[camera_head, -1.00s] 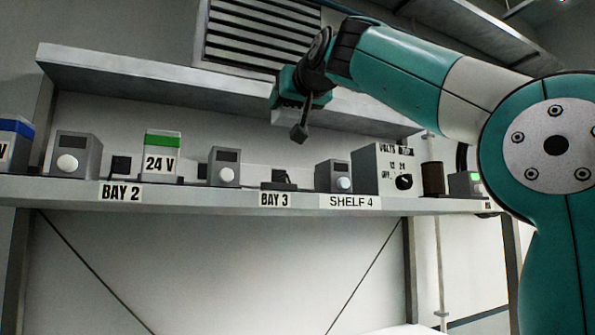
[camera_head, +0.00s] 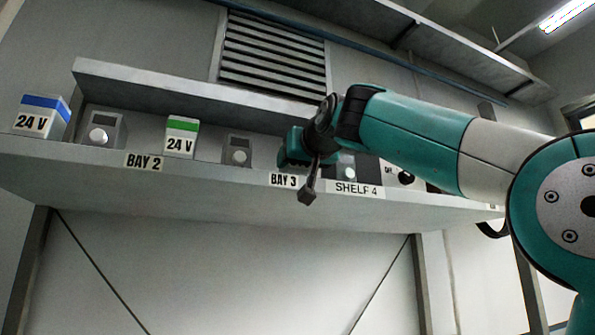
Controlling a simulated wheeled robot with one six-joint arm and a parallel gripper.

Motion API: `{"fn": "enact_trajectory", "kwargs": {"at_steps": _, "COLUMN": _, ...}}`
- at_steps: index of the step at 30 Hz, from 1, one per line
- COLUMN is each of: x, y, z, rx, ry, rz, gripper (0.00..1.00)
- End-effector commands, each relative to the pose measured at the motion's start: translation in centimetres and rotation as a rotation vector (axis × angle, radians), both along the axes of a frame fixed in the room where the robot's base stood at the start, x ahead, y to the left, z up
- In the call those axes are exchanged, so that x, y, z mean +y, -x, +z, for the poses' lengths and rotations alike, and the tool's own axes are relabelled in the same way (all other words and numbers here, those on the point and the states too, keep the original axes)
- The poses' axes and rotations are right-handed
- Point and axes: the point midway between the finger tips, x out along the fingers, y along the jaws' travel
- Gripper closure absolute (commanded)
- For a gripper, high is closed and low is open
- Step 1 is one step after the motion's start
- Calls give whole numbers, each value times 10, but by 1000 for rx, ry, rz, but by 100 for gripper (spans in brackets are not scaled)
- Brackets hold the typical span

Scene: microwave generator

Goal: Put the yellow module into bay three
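My gripper (camera_head: 307,196) hangs in front of the shelf edge, just right of the BAY 3 label (camera_head: 284,180). Its fingers show side-on as one dark bar with a block at the tip, so I cannot tell whether they are open or shut. No object shows between them. The bay three place above the label is hidden behind my gripper and the shelf edge. No yellow module is in view. The 24 V modules I see have a green top (camera_head: 181,137) and a blue top (camera_head: 43,117).
The long grey shelf (camera_head: 220,188) carries grey units with round knobs (camera_head: 237,150) beside the bays. The BAY 2 label (camera_head: 143,162) is left, the SHELF 4 label (camera_head: 357,189) right. An upper ledge (camera_head: 180,91) overhangs the bays. Space below the shelf is clear.

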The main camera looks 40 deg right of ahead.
Motion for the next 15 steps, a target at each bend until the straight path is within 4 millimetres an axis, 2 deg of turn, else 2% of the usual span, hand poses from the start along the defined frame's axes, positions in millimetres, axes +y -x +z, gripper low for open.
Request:
{"fn": "enact_trajectory", "kwargs": {"at_steps": 5, "x": 0, "y": 1, "z": 3, "rx": -3, "ry": 1, "rz": 0, "gripper": 77}}
{"fn": "enact_trajectory", "kwargs": {"at_steps": 13, "x": 0, "y": 1, "z": -7, "rx": -2, "ry": 1, "rz": 0, "gripper": 77}}
{"fn": "enact_trajectory", "kwargs": {"at_steps": 14, "x": 0, "y": 0, "z": -5, "rx": 0, "ry": 0, "rz": 0, "gripper": 35}}
{"fn": "enact_trajectory", "kwargs": {"at_steps": 15, "x": 0, "y": 0, "z": -5, "rx": 0, "ry": 0, "rz": 0, "gripper": 26}}
